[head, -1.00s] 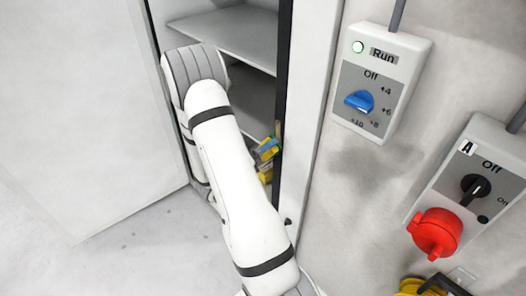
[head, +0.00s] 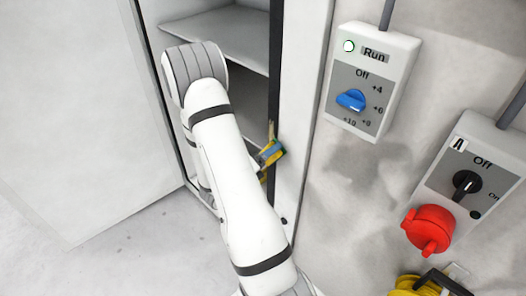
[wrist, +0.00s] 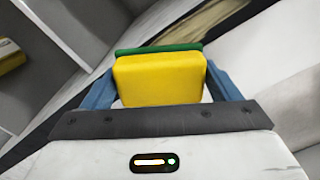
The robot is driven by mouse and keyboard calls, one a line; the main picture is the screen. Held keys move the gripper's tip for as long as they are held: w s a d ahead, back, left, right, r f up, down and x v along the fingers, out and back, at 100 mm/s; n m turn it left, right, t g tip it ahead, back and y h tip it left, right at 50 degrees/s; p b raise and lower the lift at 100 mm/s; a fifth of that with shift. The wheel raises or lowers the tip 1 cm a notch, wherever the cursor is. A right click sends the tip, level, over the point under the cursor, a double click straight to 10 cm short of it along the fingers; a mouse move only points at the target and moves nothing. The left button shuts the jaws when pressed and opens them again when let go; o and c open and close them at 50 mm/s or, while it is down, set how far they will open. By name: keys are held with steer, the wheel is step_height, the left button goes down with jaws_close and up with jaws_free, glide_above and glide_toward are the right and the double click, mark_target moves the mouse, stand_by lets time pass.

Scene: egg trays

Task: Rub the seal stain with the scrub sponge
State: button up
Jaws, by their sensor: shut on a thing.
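The scrub sponge is a yellow block (wrist: 160,80) with a green pad on its far side. In the wrist view my gripper (wrist: 160,72) is shut on it, one blue finger at each side. In the head view the sponge (head: 271,151) is at the dark seal (head: 274,85) on the cabinet opening's right edge. The seal stain (wrist: 205,27) is a brownish streak just beyond the green pad in the wrist view. A small brownish part (head: 271,130) shows above the sponge in the head view. I cannot tell whether the pad touches the seal.
The cabinet has grey shelves (head: 222,38) and an open door (head: 80,120) at left. Another yellow item (wrist: 10,56) lies inside. Right of the opening are a control box with a blue knob (head: 351,100) and a switch box with a red socket (head: 429,229).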

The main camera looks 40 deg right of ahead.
mark_target(268, 146)
steer(key=shift+s, duration=0.35)
steer(key=shift+d+r+p, duration=0.15)
steer(key=shift+r+p, duration=0.9)
steer(key=shift+r, duration=0.2)
steer(key=shift+w, duration=2)
steer(key=shift+a+r+p, duration=0.25)
steer(key=shift+r+p, duration=0.8)
steer(key=shift+p, duration=0.1)
steer(key=shift+s+d, duration=0.15)
steer(key=shift+s, duration=0.85)
steer(key=shift+s+d, duration=0.1)
steer(key=shift+s, duration=0.85)
steer(key=shift+r+p, duration=0.95)
steer(key=shift+r, duration=0.25)
steer(key=shift+w+a, duration=0.15)
steer(key=shift+w, duration=1.85)
steer(key=shift+a, duration=0.1)
